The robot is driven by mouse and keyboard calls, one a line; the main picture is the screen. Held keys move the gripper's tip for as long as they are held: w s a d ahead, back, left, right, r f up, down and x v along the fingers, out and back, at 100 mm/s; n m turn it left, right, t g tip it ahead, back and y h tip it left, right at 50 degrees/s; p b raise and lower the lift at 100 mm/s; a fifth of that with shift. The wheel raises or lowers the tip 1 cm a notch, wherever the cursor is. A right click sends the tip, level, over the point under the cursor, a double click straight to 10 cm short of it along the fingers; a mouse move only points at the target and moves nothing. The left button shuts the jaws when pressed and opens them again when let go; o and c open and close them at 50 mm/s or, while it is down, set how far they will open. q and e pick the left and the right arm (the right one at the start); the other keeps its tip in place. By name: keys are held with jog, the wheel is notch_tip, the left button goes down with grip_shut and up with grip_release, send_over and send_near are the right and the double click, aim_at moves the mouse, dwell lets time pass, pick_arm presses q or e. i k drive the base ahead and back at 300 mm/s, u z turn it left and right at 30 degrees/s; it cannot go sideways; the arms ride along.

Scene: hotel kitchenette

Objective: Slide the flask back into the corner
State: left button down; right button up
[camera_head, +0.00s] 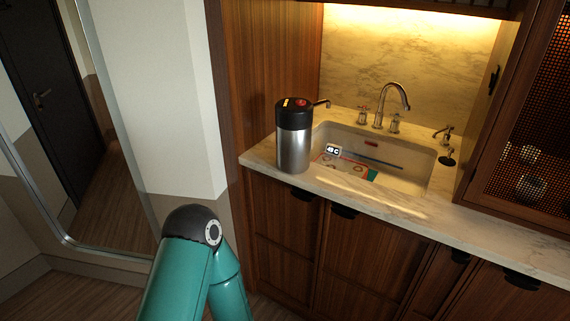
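The flask (293,148) is a steel cylinder with a black lid that has a red button on top. It stands upright on the marble counter (262,158), near the front edge, at the left of the sink. Part of the sink's left rim is hidden behind it. A teal arm link of mine with a dark joint shows at the bottom left, below and apart from the counter. Neither gripper is in view.
The white sink (405,167) holds some coloured items, partly hidden. A tap (391,103) with handles stands behind it. A wooden side panel (270,72) bounds the counter at the left. A mesh-front cabinet (528,130) stands on the right.

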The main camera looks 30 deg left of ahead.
aim_at(293, 122)
jog(key=z, duration=0.15)
jog(key=i, duration=0.85)
jog(key=u, duration=0.25)
jog(key=k, duration=0.75)
jog(key=z, duration=0.25)
jog(key=i, duration=0.8)
jog(key=u, duration=0.05)
